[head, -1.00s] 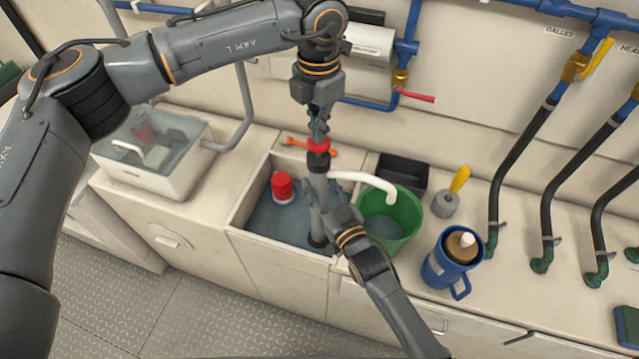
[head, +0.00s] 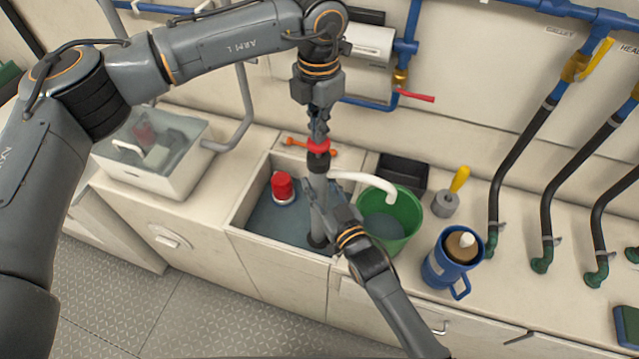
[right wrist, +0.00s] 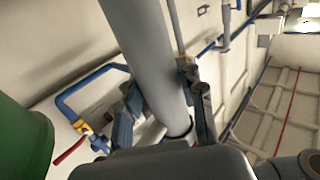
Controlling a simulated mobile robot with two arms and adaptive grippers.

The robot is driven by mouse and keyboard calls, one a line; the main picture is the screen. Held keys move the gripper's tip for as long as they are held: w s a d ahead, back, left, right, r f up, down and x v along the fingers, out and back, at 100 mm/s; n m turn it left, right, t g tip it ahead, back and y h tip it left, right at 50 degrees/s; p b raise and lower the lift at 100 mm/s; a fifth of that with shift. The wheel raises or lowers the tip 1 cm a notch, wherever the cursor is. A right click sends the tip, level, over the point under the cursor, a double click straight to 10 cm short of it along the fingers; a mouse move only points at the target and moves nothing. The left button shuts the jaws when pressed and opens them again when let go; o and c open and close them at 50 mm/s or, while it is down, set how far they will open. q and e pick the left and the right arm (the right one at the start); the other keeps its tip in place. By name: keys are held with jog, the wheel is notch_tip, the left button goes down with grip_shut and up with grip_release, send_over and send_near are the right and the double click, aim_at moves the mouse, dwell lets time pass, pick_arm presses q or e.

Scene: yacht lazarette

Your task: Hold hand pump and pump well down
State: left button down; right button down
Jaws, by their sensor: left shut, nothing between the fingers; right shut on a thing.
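The hand pump (head: 317,188) stands upright in the well (head: 258,215). It has a grey barrel, a red top, a black foot in the water and a white spout reaching over the green bucket (head: 407,205). My right gripper (head: 325,207) is shut on the barrel, partly hiding it; in the right wrist view the grey barrel (right wrist: 143,45) lies between its fingers (right wrist: 158,82). My left gripper (head: 318,136) is shut and empty, fingers down, directly above the pump's red top (head: 318,147); whether it touches is unclear. Water stands in the well and bucket.
A red-and-white object (head: 283,187) sits in the well. An orange tool (head: 300,143) lies behind it. A black tray (head: 403,174), a grey yellow-handled item (head: 446,204) and a blue jug (head: 452,262) stand right. A lidded clear-topped box (head: 152,185) is left; hoses run right.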

pick_arm(q)
jog(key=shift+r, duration=1.3)
jog(key=shift+f, duration=2.3)
jog(key=shift+r, duration=2.35)
jog(key=shift+f, duration=2.35)
jog(key=shift+r, duration=0.15)
